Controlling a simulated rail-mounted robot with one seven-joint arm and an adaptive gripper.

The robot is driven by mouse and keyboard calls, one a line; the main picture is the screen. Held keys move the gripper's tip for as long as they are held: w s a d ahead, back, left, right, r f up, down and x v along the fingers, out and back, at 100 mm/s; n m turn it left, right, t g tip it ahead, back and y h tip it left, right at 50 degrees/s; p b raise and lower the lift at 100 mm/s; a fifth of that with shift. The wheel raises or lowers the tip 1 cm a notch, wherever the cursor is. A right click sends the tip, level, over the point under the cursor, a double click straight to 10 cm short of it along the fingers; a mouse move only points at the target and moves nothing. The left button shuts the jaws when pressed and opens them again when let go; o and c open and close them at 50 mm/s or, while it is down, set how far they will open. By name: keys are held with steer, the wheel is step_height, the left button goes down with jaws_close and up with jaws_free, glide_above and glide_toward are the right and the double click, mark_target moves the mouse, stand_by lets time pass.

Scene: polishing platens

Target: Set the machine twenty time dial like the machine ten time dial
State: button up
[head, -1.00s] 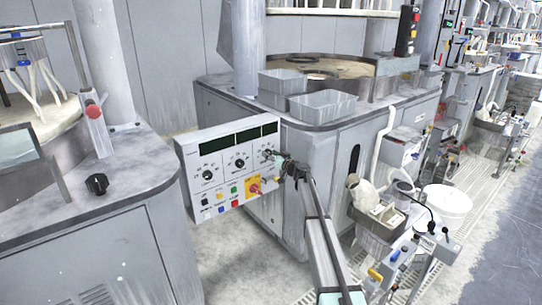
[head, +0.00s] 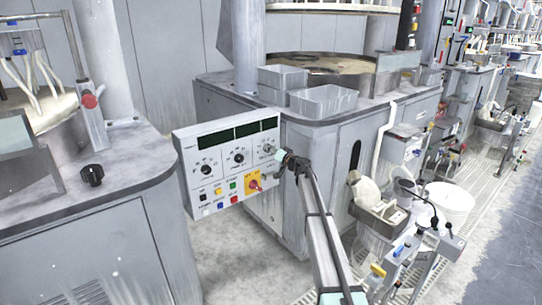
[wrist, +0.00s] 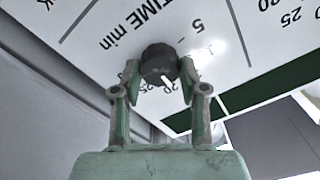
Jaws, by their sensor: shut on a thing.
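A black round time knob (wrist: 158,62) with a white pointer line sits on a white panel beside the printed words "TIME min", upside down in the wrist view. My gripper (wrist: 160,72) is shut on it, one finger on each side. The pointer aims down the picture, close to the printed 20, with 25 beside it. In the head view, the control panel (head: 208,172) has several dials and coloured buttons. My gripper (head: 284,158) is at its right edge by the rightmost dial. I cannot read machine numbers or pick out the other time dial.
A red and yellow switch (head: 253,183) is just below my gripper. Grey bins (head: 323,102) stand on the machine top behind. A separate black knob (head: 92,175) is on the left machine top. The floor below the panel is clear.

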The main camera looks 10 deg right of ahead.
steer(key=m+b, duration=0.2)
steer(key=m, duration=0.9)
steer(key=shift+w+f+m, duration=0.1)
steer(key=shift+m, duration=0.2)
stand_by(0.4)
steer(key=o, duration=1.1)
steer(key=shift+o, duration=0.2)
steer(key=shift+d, duration=0.1)
steer(key=v, duration=1.2)
